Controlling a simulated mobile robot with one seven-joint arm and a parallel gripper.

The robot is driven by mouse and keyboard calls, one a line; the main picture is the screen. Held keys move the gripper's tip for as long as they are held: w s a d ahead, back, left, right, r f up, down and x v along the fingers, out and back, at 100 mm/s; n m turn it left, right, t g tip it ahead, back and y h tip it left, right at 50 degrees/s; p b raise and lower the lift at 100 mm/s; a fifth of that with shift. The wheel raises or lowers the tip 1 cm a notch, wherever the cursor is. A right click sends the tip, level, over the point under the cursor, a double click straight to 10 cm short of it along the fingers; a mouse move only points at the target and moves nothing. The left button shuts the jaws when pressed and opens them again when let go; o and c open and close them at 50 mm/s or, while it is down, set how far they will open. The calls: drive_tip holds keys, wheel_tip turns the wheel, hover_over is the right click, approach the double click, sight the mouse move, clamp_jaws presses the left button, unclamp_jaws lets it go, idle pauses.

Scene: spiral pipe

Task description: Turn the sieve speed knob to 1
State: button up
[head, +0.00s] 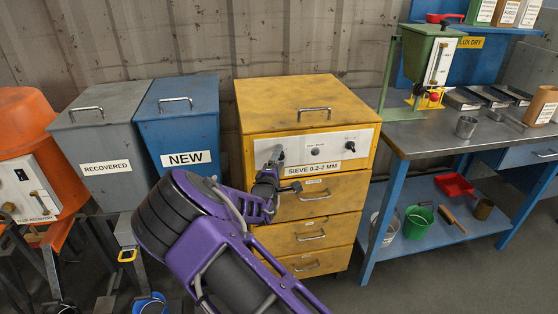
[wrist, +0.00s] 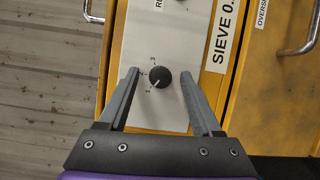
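The sieve speed knob (wrist: 160,77) is a small round black knob with a white pointer line, on the pale control panel (wrist: 170,120) of the yellow sieve cabinet. In the wrist view its pointer aims to the lower left, toward small marks too small to read surely. My gripper (wrist: 158,74) is open, with one grey finger on each side of the knob and a visible gap to both. In the head view my gripper (head: 276,162) is at the left part of the panel and largely hides this knob.
Another black knob (head: 349,144) sits at the panel's right. Drawer handles (head: 312,236) stick out below the panel. A blue bin (head: 178,125) marked NEW stands close on the left, and a metal-topped workbench (head: 440,132) on the right.

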drive_tip(key=s+a+p, duration=0.1)
drive_tip(key=s+a, duration=0.1)
drive_tip(key=s, duration=1.5)
drive_tip(key=shift+s+a+r+p, duration=0.15)
drive_tip(key=shift+a+p, duration=0.1)
drive_tip(key=shift+p, duration=0.15)
